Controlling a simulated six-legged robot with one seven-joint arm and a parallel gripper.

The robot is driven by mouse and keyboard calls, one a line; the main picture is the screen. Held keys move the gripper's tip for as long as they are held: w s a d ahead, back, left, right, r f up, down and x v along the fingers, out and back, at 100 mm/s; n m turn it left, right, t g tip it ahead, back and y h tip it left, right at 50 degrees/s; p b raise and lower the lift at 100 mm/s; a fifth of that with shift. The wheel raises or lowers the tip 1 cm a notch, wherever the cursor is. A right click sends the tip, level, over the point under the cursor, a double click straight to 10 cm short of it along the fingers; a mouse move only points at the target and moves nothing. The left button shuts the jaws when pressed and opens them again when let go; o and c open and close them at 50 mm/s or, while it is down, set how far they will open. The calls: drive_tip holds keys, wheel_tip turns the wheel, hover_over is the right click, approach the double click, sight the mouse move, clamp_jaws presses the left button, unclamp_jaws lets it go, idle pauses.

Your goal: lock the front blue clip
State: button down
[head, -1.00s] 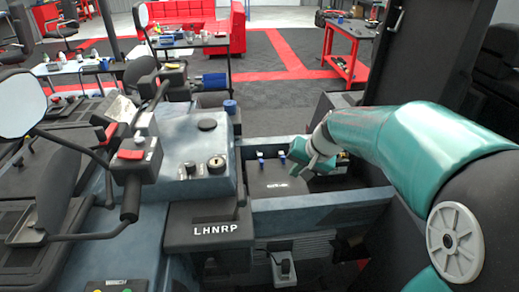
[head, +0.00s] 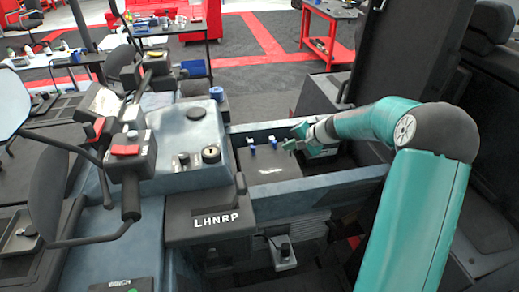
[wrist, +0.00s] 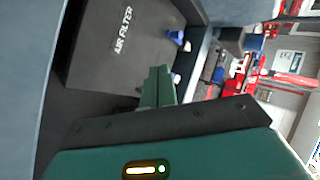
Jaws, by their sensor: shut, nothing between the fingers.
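The air filter box (head: 268,166) is dark, and it sits in the bay beside the console. Two small blue clips stand on its far edge, a left clip (head: 250,141) and a right clip (head: 274,143). Which one is the front clip, and how each is latched, I cannot tell. My gripper (head: 291,139) is shut and empty, just right of the right clip. In the wrist view my gripper (wrist: 159,84) points at the box (wrist: 100,48), near a lower blue clip (wrist: 175,77); an upper blue clip (wrist: 176,36) is farther off. Contact is unclear.
The bay's blue-grey front wall (head: 320,192) runs below my arm. A console with a lever marked LHNRP (head: 216,219) stands left of the bay. A tall dark panel (head: 410,55) rises behind my arm. A red table (head: 330,25) stands far back.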

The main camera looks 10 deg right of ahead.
sight(255, 151)
drive_tip(key=x, duration=1)
drive_tip(key=shift+a, duration=0.1)
drive_tip(key=shift+w+a+r, duration=0.1)
drive_tip(key=shift+w+a, duration=0.8)
drive_tip(key=shift+a, duration=0.05)
drive_tip(key=shift+w+a, duration=0.4)
drive_tip(key=shift+w, duration=0.1)
